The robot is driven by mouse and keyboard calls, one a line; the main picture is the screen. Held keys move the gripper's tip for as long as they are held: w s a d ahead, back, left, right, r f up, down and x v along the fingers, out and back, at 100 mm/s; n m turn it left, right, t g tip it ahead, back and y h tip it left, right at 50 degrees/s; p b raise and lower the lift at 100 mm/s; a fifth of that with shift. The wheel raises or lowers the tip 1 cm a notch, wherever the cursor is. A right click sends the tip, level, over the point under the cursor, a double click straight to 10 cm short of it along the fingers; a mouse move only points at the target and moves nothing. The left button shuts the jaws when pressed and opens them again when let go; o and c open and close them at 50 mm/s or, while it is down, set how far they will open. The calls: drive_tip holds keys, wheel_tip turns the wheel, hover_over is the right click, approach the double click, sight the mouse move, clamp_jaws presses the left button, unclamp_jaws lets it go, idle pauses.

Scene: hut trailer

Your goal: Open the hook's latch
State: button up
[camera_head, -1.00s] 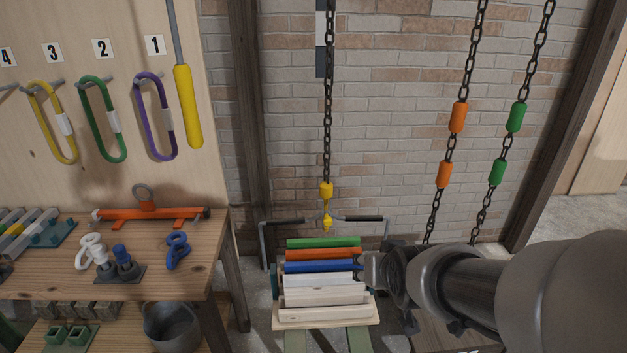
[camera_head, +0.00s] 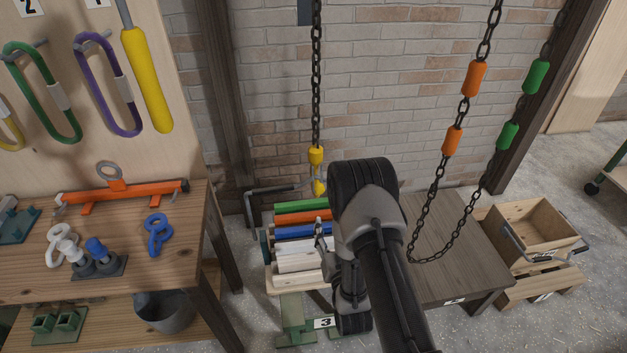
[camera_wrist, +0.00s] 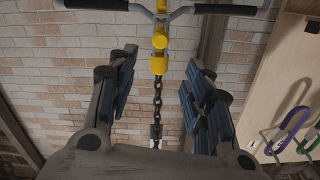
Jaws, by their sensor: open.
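The yellow hook (camera_head: 317,168) hangs at the lower end of a dark chain (camera_head: 316,80). In the wrist view, where the picture is upside down, the hook (camera_wrist: 160,48) is at the top centre, at the middle of a grey handle bar (camera_wrist: 183,12) with black grips. I cannot make out the latch or whether it is open. My gripper (camera_wrist: 161,66) is open and empty, its blue-padded fingers either side of the hook and chain in that view. They appear apart from the hook. In the head view my arm hides most of the gripper.
Below the hook stands a carrier of coloured and pale bars (camera_head: 302,230). A slack chain (camera_head: 435,185) with orange and green sleeves hangs right. A workbench (camera_head: 185,240) is left, a low table (camera_head: 455,270) and wooden crate (camera_head: 535,232) right.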

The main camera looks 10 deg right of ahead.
sight(320, 190)
drive_tip(key=w+b, duration=0.4)
drive_tip(key=w, duration=1.2)
drive_tip(key=shift+w+a+f, duration=0.1)
drive_tip(key=shift+w+f, duration=0.05)
drive_tip(key=shift+w, duration=0.25)
clamp_jaws()
